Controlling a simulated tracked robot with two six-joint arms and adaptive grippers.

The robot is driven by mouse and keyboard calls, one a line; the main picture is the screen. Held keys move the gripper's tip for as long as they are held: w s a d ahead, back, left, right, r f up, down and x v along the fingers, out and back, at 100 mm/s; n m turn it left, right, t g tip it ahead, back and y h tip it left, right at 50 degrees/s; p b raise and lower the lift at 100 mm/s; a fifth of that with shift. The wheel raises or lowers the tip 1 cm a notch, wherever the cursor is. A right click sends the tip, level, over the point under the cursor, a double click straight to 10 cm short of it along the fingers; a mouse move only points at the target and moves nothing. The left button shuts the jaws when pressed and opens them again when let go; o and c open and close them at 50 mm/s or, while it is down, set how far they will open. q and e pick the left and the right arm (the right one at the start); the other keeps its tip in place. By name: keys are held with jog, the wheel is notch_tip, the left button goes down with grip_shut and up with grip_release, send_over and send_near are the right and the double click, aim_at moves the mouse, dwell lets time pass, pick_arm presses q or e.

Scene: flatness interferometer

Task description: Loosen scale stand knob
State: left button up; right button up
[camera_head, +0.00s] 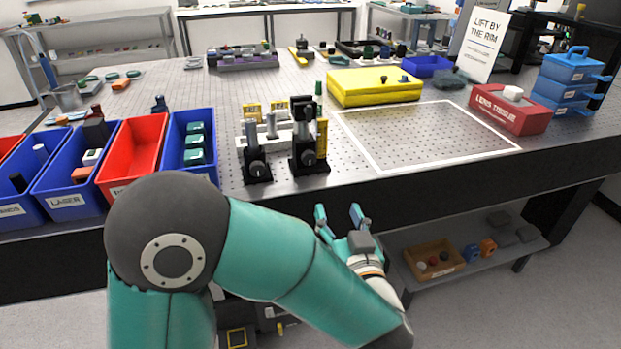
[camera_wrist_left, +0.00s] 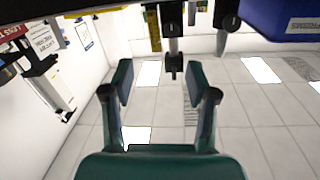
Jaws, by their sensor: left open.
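A black stand (camera_head: 300,140) with an upright yellow scale (camera_head: 322,138) at its right side stands near the front edge of the bench. A round knob (camera_head: 309,157) is low on its front. A second black post with a knob (camera_head: 257,168) stands just left of it. My left gripper (camera_head: 338,213) is open and empty in front of the bench, below its top and lower right of the stand, touching nothing. In the left wrist view the open fingers (camera_wrist_left: 158,82) point toward dark posts and a yellow scale (camera_wrist_left: 153,28) at the top. My right gripper is not seen.
Blue and red bins (camera_head: 133,155) line the bench's front left. A yellow case (camera_head: 373,86) is behind the stand. An empty white-framed area (camera_head: 425,135) lies to the right, with a red box (camera_head: 507,112) beyond. A lower shelf holds a wooden tray (camera_head: 433,262).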

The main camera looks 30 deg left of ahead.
pick_arm(q)
jog(key=p, duration=0.1)
send_near(310, 160)
jog(key=shift+n+g+y, duration=0.3)
jog(key=shift+y, duration=0.1)
jog(key=x, duration=0.9)
jog(key=shift+w+d, duration=0.2)
